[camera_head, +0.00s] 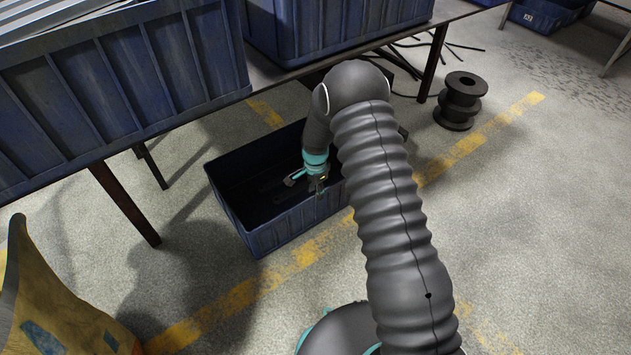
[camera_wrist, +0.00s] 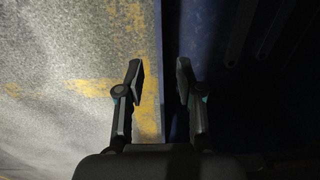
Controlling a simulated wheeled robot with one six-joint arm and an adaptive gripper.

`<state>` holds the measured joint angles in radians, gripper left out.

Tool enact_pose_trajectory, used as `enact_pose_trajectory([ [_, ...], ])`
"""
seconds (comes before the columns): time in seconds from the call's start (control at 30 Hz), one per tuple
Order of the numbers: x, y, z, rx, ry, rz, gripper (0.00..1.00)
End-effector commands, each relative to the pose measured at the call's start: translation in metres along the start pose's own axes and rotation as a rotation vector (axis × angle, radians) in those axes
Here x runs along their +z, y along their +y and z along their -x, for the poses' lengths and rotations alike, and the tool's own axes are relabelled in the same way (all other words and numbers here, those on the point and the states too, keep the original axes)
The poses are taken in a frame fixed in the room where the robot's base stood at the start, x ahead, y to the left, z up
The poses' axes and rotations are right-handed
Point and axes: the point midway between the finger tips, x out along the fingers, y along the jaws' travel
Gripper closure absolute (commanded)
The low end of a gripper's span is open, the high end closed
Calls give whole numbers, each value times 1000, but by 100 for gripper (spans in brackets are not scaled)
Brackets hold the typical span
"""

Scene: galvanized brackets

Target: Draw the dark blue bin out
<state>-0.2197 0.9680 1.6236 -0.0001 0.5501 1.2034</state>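The dark blue bin (camera_head: 287,228) stands on the floor, partly under the table's edge. It is open-topped, and its inside is dark. My gripper (camera_head: 321,190) points down at the bin's near wall, toward its right end; my arm hides the bin's right part. In the wrist view my gripper (camera_wrist: 159,80) is open. Its two fingers stand apart on either side of the bin's rim (camera_wrist: 171,40), with floor to the left and the bin's dark inside to the right. I see no clear contact between fingers and wall.
A table (camera_head: 270,76) carrying large blue bins (camera_head: 120,85) overhangs the bin's far side. A table leg (camera_head: 124,205) stands left of it. A black spool (camera_head: 460,101) and cables lie at the right. A yellowish draped object (camera_head: 50,300) is front left. Floor before the bin is clear.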

Motion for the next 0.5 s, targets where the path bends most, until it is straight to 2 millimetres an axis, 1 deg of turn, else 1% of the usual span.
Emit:
enact_pose_trajectory([
  [0.03, 0, 1, -10, 3, -1, 0, 64],
  [0.23, 0, 0, -36, 2, -1, 0, 64],
  [0.33, 0, 0, -44, 0, 0, 0, 64],
  [0.5, 0, 0, -51, 0, 0, 0, 64],
])
